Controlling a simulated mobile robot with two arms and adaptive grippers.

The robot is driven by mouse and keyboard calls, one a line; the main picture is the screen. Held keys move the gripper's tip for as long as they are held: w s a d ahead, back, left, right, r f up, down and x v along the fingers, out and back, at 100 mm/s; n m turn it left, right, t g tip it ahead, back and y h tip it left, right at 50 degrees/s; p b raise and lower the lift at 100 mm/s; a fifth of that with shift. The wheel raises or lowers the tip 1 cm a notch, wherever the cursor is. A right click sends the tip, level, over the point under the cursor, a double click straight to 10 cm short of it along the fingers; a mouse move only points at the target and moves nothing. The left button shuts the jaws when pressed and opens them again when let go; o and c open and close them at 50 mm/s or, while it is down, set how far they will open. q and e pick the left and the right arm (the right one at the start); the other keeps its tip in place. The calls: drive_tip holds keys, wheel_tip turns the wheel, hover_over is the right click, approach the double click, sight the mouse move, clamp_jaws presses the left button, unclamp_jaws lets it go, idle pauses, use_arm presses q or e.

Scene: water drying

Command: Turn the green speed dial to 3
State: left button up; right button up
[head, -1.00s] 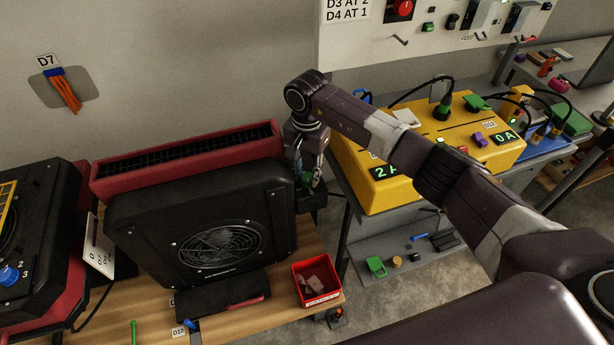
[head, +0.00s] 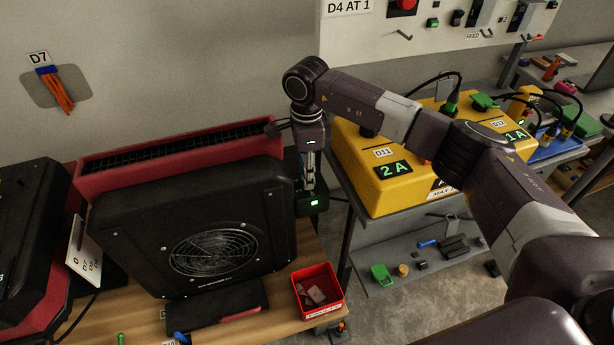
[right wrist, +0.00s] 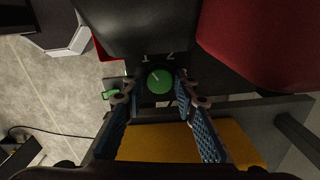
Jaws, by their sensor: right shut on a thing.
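The green speed dial (right wrist: 160,81) shows in the right wrist view on a dark housing, with the marks 1 and 2 above it. Its pale pointer line leans to the upper left, towards the 1. A mark 3 is not readable. My right gripper (right wrist: 156,88) has a fingertip on each side of the dial and is shut on it. In the head view the right gripper (head: 310,185) points down at the small black box (head: 314,204) at the right side of the black fan unit (head: 215,225); the dial is hidden there. My left gripper is not in view.
A red bin (head: 318,291) stands at the bench's front right corner. A yellow power box (head: 372,190) with readouts 2 A and 1 A is to the right, under my right arm. A long red unit (head: 175,160) stands behind the fan. Grey floor lies between the benches.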

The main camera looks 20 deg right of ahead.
drive_tip(key=m+b, duration=0.1)
drive_tip(key=m, duration=0.5)
drive_tip(key=shift+w+d+b, duration=0.1)
drive_tip(key=shift+b, duration=0.25)
drive_tip(key=m, duration=0.6)
drive_tip(key=shift+r+m+b, duration=0.1)
drive_tip(key=shift+m+b, duration=0.3)
drive_tip(key=m, duration=0.5)
drive_tip(key=shift+w, duration=0.1)
drive_tip(key=m, duration=0.6)
drive_tip(key=shift+d, duration=0.1)
drive_tip(key=o, duration=0.9)
wheel_tip(320, 180, up, 12)
